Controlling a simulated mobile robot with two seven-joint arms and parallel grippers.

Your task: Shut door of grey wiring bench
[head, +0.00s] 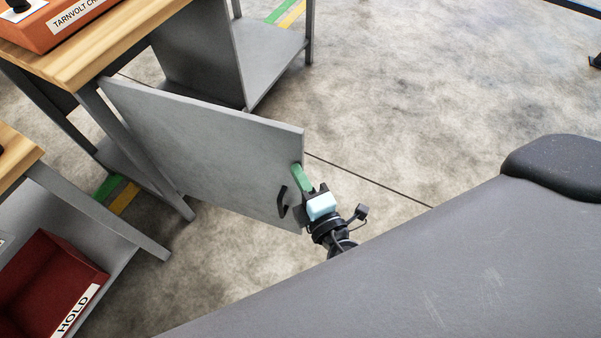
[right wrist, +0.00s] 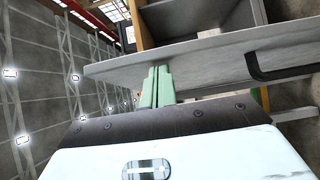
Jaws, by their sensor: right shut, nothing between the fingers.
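The grey door (head: 205,150) of the wiring bench hangs wide open in the head view, swung out from the bench (head: 155,45) with its wooden top. A dark handle (head: 283,201) sits near the door's free edge, and it also shows in the right wrist view (right wrist: 280,70). My right gripper (head: 301,178) is at the free edge of the door, its green fingers together and empty. In the right wrist view the fingers (right wrist: 157,86) reach up to the door panel (right wrist: 190,52); I cannot tell whether they touch it. My left gripper is out of view.
An orange box (head: 60,22) stands on the bench top. A second bench (head: 95,215) at lower left holds a red bin (head: 45,280) labelled HOLD. The concrete floor (head: 400,110) right of the door is clear.

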